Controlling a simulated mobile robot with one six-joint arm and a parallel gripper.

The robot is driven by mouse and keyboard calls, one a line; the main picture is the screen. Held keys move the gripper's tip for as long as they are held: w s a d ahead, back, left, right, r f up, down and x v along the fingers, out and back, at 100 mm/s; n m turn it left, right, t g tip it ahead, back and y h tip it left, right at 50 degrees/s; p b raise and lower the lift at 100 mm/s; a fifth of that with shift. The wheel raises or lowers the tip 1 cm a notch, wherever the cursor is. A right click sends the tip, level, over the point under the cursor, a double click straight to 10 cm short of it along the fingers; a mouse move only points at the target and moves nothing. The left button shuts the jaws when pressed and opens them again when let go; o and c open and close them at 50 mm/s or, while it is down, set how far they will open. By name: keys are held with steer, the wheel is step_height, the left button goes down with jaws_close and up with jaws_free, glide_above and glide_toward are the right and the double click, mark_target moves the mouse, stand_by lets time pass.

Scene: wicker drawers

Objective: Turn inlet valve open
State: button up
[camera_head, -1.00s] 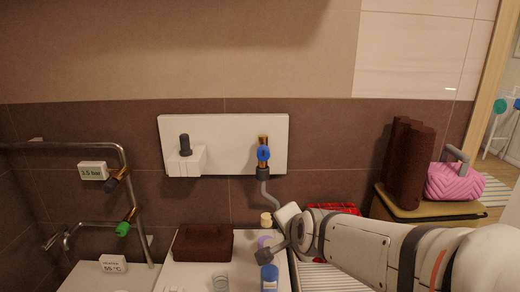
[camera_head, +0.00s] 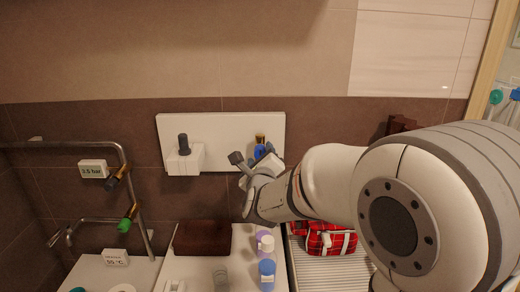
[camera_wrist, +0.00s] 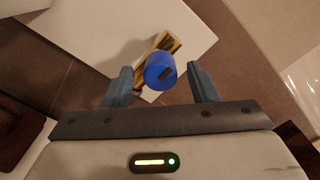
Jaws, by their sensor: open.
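A round blue valve knob (camera_head: 260,151) sits on a brass fitting (camera_head: 260,138) on the white wall panel (camera_head: 225,128). In the wrist view the blue knob (camera_wrist: 160,71) shows a dark mark on its face, with the brass body (camera_wrist: 168,43) behind it. My gripper (camera_head: 254,158) is at the panel, partly covering the knob and the pipe below. In the wrist view the fingers of my gripper (camera_wrist: 160,75) are open on either side of the knob, with a gap on each side. I cannot tell whether the fingertips reach its depth.
A white block with a dark knob (camera_head: 184,150) is on the panel's left. Below are a brown box (camera_head: 202,238), bottles (camera_head: 267,272) and a red plaid bag (camera_head: 330,238).

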steer(key=shift+w+p, duration=0.3)
steer(key=shift+w, duration=1)
steer(key=shift+c, duration=0.2)
steer(key=c, duration=0.9)
